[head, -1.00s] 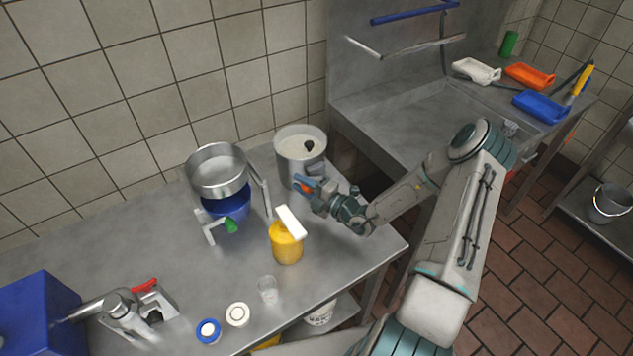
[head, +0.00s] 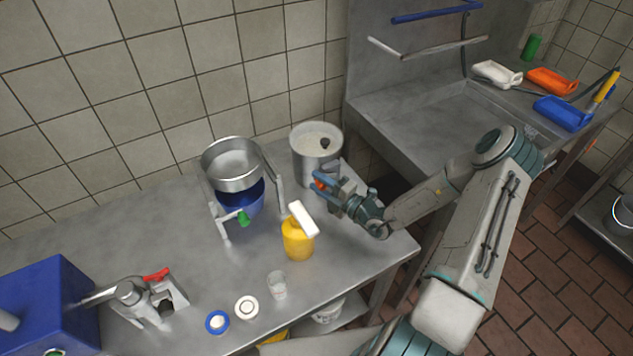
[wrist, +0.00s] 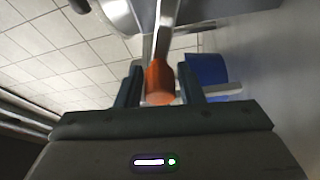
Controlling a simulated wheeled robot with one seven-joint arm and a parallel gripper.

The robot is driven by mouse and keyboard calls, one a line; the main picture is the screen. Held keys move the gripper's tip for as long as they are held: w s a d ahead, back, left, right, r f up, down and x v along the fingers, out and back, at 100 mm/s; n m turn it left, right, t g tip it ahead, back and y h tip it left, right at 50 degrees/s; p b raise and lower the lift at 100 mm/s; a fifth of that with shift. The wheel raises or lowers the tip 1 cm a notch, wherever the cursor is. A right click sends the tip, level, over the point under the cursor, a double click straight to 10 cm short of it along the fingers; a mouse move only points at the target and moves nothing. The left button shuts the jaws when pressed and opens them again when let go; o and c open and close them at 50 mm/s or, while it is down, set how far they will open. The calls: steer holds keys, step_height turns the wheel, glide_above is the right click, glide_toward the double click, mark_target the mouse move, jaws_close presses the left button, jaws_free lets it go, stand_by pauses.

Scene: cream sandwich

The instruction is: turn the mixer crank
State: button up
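The mixer looks to be the grey metal pot (head: 305,165), with pale contents and a dark knob on top, at the back of the steel table. An orange crank handle (wrist: 159,82) on a flat metal arm (wrist: 164,35) shows in the wrist view. My gripper (head: 322,183) is in front of the pot. In the wrist view its two fingers (wrist: 160,88) stand on either side of the orange handle, with what look like narrow gaps. Contact at the fingertips is hard to see.
Left of the pot stands a steel bowl (head: 233,171) over a blue bowl (head: 247,200) in a stand with a green knob (head: 243,218). A yellow container (head: 298,241) with a white top is close to my gripper. A glass and small jars stand at the front; a sink is to the right.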

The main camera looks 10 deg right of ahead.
steer(key=b+v, duration=0.1)
steer(key=v, duration=1.1)
steer(key=shift+s+d+b, duration=0.25)
steer(key=shift+b, duration=0.15)
steer(key=shift+f, duration=0.1)
